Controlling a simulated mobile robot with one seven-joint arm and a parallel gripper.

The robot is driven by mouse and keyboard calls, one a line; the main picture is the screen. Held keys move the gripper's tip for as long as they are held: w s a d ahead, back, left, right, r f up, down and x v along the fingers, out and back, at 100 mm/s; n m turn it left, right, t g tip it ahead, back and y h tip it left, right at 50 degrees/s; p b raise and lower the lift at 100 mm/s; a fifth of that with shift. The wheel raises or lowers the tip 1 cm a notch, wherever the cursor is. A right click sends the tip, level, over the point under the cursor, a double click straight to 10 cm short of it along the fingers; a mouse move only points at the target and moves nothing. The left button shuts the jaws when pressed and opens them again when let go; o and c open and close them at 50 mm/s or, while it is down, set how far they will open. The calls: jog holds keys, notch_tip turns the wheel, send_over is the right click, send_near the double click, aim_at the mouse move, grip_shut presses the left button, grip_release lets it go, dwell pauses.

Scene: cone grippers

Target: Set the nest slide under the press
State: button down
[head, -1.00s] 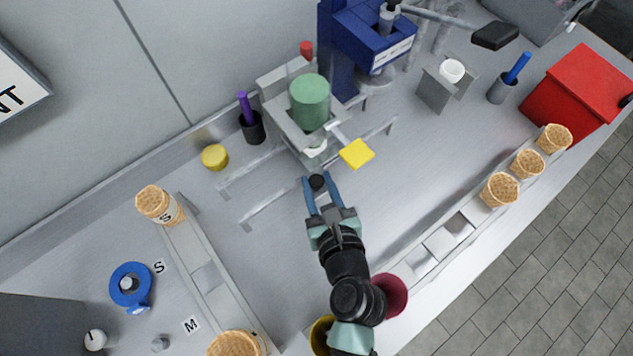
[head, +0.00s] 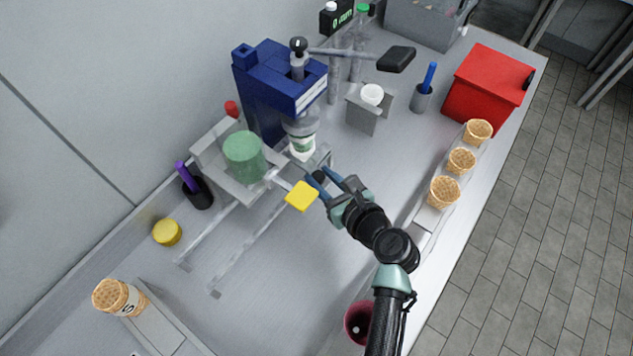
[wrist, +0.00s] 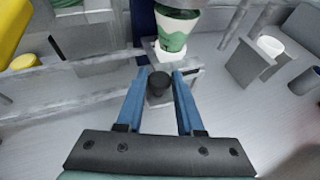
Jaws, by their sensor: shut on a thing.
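The blue press (head: 268,90) stands at the back with its lever reaching right. A white and green cup-like piece (head: 302,146) stands beneath the press head; it also shows in the wrist view (wrist: 175,35). The nest slide (head: 319,157) is at the press end of its rails, with its front plate below this piece. My gripper (head: 318,180) is shut on the slide's black knob (wrist: 159,84), one blue finger on each side. Whether the nest is exactly centred under the press I cannot tell.
A holder with a green cylinder (head: 243,157) and a yellow tab (head: 302,196) stands left of the press, over the rails (head: 240,262). A grey stand with a white cup (head: 372,95) is to the right. Waffle cones (head: 444,192) line the front edge. A red box (head: 488,88) stands beyond.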

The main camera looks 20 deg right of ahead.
jog(key=shift+d+r, duration=0.1)
jog(key=shift+d, duration=0.15)
jog(key=c, duration=0.5)
grip_release()
jog(key=shift+w, duration=0.15)
jog(key=shift+c, duration=0.2)
jog(key=shift+s, duration=0.2)
jog(key=v, duration=1.2)
jog(key=shift+s, duration=0.35)
jog(key=shift+d, duration=0.1)
